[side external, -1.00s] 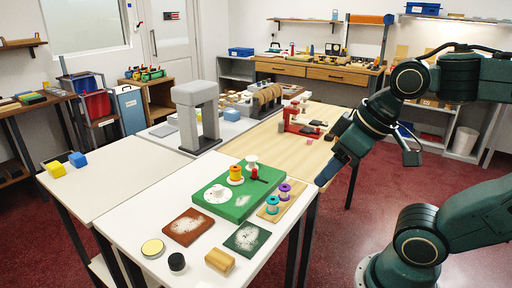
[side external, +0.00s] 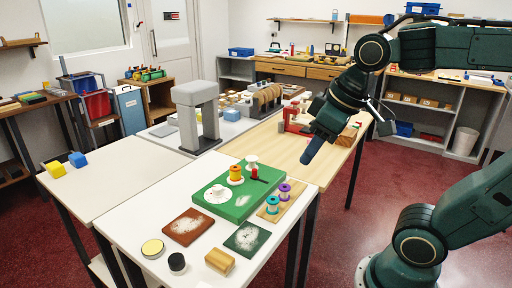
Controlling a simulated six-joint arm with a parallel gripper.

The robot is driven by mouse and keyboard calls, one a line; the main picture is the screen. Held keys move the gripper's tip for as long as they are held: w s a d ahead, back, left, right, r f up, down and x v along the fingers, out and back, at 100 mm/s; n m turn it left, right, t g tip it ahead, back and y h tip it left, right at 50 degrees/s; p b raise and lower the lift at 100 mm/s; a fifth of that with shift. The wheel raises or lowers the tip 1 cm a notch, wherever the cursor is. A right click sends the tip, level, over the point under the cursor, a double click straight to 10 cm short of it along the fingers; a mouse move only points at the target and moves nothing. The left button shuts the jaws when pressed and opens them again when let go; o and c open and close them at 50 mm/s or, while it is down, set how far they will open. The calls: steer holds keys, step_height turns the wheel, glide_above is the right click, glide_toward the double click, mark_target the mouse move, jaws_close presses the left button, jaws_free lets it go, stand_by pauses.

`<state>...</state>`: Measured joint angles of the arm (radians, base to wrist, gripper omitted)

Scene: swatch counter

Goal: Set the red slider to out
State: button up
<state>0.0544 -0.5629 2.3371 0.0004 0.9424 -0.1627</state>
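A small red piece (side external: 254,173), which looks like the red slider, stands near the back right of the green board (side external: 215,207) on the white table. A short dark bar shows beside it. Its exact setting is too small to read. My gripper (side external: 307,157) hangs in the air to the right of the red piece and a little higher in the picture, apart from it. Its dark blue fingers point down and overlap in this view, so their opening is hidden. I see nothing held in them.
The green board also carries a yellow spool (side external: 236,173) and a white disc (side external: 218,194). Teal and purple spools stand on a wooden strip (side external: 270,217) at right. A red device (side external: 294,117) sits on the wooden table behind my gripper. A grey arch (side external: 197,95) stands further left.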

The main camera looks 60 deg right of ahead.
steer(key=w+d+r+n+g, duration=0.15)
steer(key=w+d, duration=0.25)
steer(key=w, duration=0.5)
steer(key=n+g, duration=0.3)
steer(key=n, duration=0.3)
glide_above(255, 174)
step_height(255, 174, down, 12)
steer(key=shift+w+d+f, duration=0.1)
steer(key=shift+w+d, duration=0.2)
steer(key=shift+w, duration=0.1)
step_height(255, 174, down, 14)
steer(key=shift+r, duration=0.1)
steer(key=shift+c, duration=0.2)
jaws_close()
